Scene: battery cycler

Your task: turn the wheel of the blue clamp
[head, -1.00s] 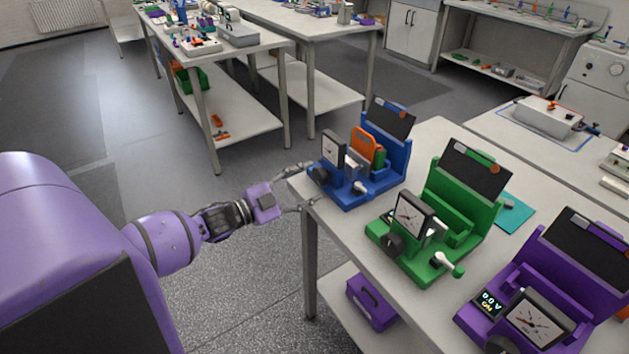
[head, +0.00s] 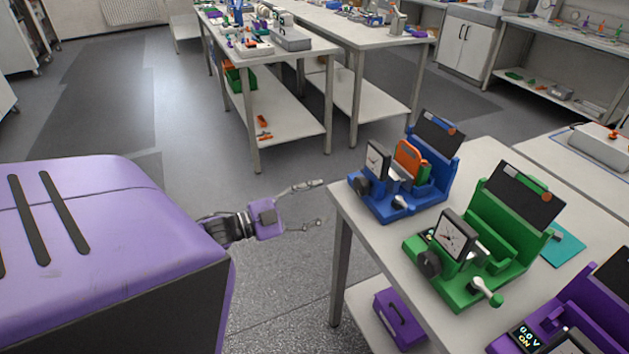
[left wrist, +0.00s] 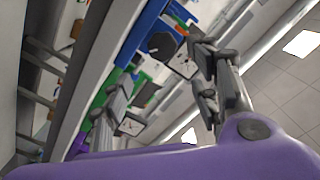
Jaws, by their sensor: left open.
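The blue clamp (head: 436,187) stands upright at the near left corner of the white table. Its dark round wheel (head: 362,186) is on its left side; beside it are a dial gauge (head: 376,160) and a small white-tipped lever (head: 400,202). In the left wrist view the wheel (left wrist: 161,45) shows ahead near the fingers. My left gripper (head: 320,203) is open and empty, left of the table edge, with its fingers pointing at the wheel and a gap between them. My right gripper is not in view.
A green clamp (head: 480,250) and a purple clamp (head: 575,325) stand on the same white table (head: 372,236). A purple box (head: 400,318) lies on its lower shelf. Open floor (head: 200,140) is left of the table, with other benches behind.

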